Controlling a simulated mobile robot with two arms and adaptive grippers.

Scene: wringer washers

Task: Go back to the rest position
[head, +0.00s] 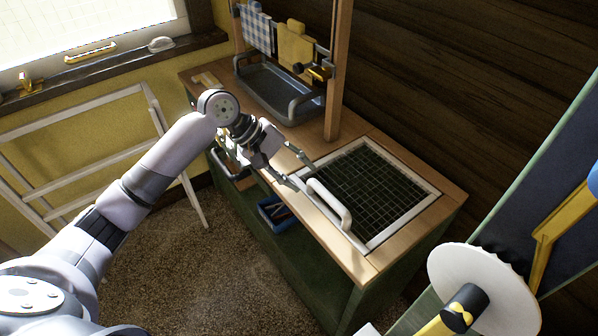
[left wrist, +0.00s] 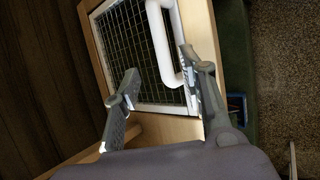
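My left gripper (head: 299,168) is above the front edge of the wooden counter, close to the white handle (head: 330,203) of the white-framed wire grid (head: 375,190). In the left wrist view my left gripper (left wrist: 158,75) has its two fingers spread apart. The white handle (left wrist: 160,45) and the wire grid (left wrist: 125,50) lie beyond the fingertips there. Nothing is held between the fingers. I cannot tell whether a finger touches the handle. My right gripper is not in view.
The wooden counter (head: 408,246) stands on a green cabinet with a blue bin (head: 273,212) inside. A white rack (head: 85,175) stands left. A white disc (head: 475,292) is at lower right. Carpet (head: 205,270) is clear in front.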

